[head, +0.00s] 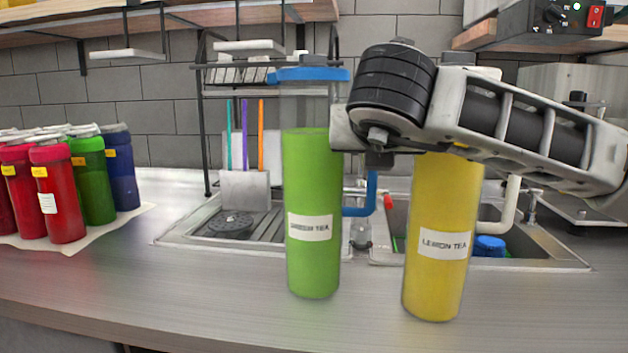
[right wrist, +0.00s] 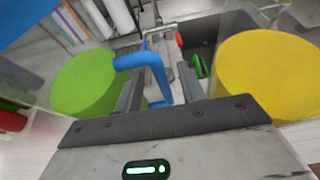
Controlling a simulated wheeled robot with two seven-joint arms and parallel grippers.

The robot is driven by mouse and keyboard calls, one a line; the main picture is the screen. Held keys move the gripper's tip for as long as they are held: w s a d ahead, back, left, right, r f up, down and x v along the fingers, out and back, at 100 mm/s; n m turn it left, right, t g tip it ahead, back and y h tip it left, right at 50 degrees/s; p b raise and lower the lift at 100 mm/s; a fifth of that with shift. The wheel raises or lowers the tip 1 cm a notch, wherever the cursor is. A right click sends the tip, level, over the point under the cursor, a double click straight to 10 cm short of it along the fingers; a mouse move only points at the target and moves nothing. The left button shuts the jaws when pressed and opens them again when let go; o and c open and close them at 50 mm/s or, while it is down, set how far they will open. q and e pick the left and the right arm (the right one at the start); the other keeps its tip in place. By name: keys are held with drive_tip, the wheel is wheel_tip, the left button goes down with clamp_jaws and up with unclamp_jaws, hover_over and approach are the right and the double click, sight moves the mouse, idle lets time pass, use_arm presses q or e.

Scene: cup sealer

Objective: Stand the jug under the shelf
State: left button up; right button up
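A tall jug of green tea (head: 313,220) with a clear top, a blue lid and a blue handle (head: 368,195) stands upright on the counter. A yellow lemon tea jug (head: 440,240) stands to its right, its top hidden behind my right arm. My right gripper (right wrist: 162,90) is open, with the green jug's blue handle (right wrist: 156,72) between its fingers in the right wrist view. In the head view that gripper is mostly hidden by its own arm. My left gripper is not in view. A wooden shelf (head: 70,14) runs along the upper left wall; another (head: 480,36) is at upper right.
Red, green and blue bottles (head: 60,195) stand on a pale mat at the left. A sink with a drainboard (head: 180,238) and a dish rack (head: 205,90) lie behind the jugs. Small white panels (head: 124,53) hang below the left shelf. The counter between bottles and green jug is clear.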

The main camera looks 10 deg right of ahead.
clamp_jaws()
idle(1.2)
drive_tip(key=shift+r, duration=0.3)
